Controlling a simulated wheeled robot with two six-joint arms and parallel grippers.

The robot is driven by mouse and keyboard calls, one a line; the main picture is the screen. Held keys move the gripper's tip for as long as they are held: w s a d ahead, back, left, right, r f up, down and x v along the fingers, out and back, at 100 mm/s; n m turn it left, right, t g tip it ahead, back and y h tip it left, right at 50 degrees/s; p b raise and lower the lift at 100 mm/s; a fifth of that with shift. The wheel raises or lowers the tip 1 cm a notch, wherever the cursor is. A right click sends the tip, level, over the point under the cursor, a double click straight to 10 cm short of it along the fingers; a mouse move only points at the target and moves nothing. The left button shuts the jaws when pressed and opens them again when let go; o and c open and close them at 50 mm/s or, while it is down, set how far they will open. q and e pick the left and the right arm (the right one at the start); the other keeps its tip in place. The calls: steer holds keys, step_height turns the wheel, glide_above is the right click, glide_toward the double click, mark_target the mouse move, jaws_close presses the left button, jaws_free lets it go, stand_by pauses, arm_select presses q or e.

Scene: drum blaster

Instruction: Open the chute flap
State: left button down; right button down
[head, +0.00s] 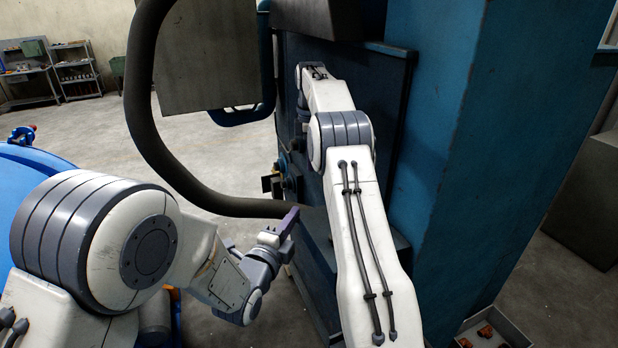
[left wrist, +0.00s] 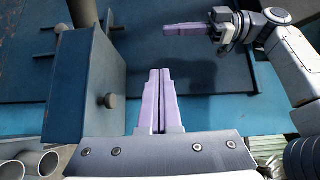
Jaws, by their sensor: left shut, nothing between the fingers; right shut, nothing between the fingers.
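A dark blue-grey box-like part (left wrist: 85,85) with a round knob (left wrist: 110,101) on its side stands at the left of the left wrist view. It looks like the chute flap, but I cannot be sure, and it looks closed. My left gripper (left wrist: 160,72) is shut and empty, its purple fingers pointing at the dark panel, with the knob to their left and apart from them. In the head view the left gripper (head: 290,218) is beside the machine's lower front. My right gripper (left wrist: 168,29) is shut and empty in front of the panel, higher in the left wrist view.
The blue machine column (head: 480,130) stands right of my right arm. A thick dark hose (head: 150,130) curves down close to my left gripper. Open-ended pipes (left wrist: 35,160) lie at lower left of the wrist view. Open floor (head: 100,125) lies to the left.

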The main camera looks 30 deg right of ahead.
arm_select(q)
steer(key=w+d+r+m+h, duration=0.2)
steer(key=w+d, duration=0.6)
steer(key=d, duration=0.2)
steer(key=shift+w+d+r, duration=0.15)
stand_by(1.6)
arm_select(e)
steer(key=shift+c, duration=2.2)
jaws_free()
steer(key=shift+a, duration=0.15)
